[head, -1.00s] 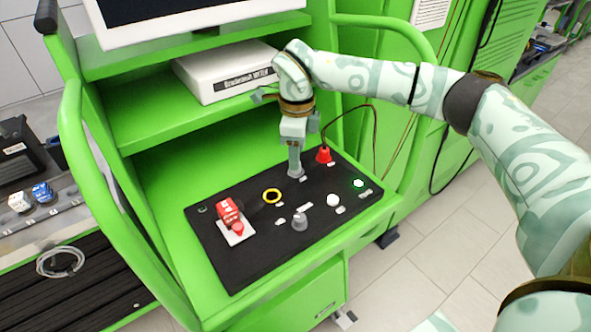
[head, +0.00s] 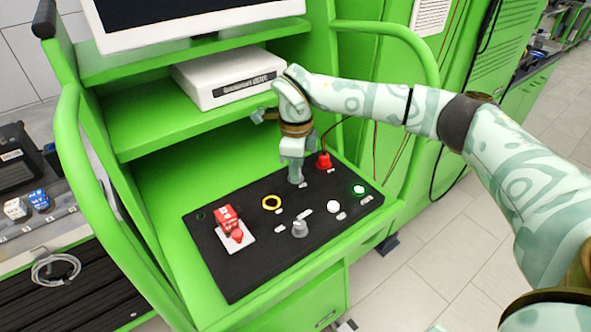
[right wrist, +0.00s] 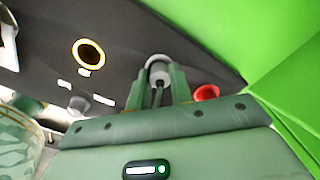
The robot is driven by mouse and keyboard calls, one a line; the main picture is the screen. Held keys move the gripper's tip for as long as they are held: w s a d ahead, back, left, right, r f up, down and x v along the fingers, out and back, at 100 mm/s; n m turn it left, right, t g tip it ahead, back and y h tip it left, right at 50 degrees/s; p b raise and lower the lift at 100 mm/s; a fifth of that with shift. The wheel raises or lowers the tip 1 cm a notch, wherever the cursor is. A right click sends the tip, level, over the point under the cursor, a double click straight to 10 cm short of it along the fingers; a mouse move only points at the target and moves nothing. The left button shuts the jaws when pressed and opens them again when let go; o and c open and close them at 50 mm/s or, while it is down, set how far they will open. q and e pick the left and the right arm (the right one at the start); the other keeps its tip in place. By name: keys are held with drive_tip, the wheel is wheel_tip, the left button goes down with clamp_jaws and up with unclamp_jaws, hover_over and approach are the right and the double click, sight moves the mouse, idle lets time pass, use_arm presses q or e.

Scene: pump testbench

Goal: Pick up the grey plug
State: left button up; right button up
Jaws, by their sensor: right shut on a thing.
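My right gripper (head: 295,178) points down at the back of the black panel (head: 262,258), left of the red plug (head: 323,161). In the right wrist view its two fingers (right wrist: 158,98) are shut on the grey plug (right wrist: 158,72), whose pale round top shows between the fingertips at the panel. In the head view the fingers hide the plug. I cannot tell whether the plug is still seated in the panel. My left gripper is not in view.
A yellow ring (head: 271,202), grey knob (head: 300,229), white button (head: 333,206), green lit button (head: 359,190) and red switch (head: 227,218) sit on the panel. A white box (head: 230,80) stands on the shelf above. Green rails border the bench.

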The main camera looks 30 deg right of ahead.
drive_tip(key=shift+r, duration=0.4)
wheel_tip(320, 180, up, 3)
drive_tip(key=shift+f+p, duration=0.1)
drive_tip(key=shift+p, duration=0.35)
drive_tip(key=s+a+r+p, duration=0.1)
drive_tip(key=s+a+r, duration=0.8)
drive_tip(key=s+a, duration=0.1)
drive_tip(key=shift+r+p, duration=0.2)
drive_tip(key=shift+p, duration=0.2)
